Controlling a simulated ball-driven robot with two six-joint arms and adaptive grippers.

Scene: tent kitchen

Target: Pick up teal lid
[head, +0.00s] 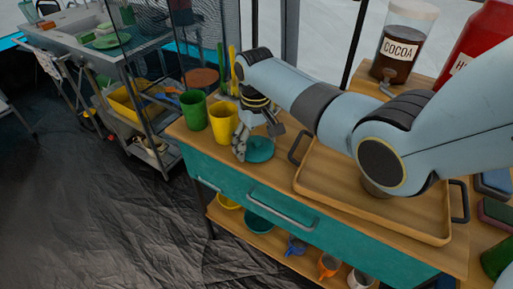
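The teal lid (261,152) is a round, flat disc on the wooden top of the teal cart, near its front edge and left of the tray. My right gripper (257,139) comes in from the right and points down at the lid. Its fingers are spread apart, one at the lid's left side and one toward its back right. Part of the lid's far side is hidden by the gripper. I cannot tell whether the fingers touch the lid. My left gripper is not in view.
A yellow cup (223,122) and a green cup (193,109) stand close left of the gripper. A wooden tray (330,203) with dark handles lies to the right under my arm. A cocoa jar (401,45) and a red container (484,45) stand behind.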

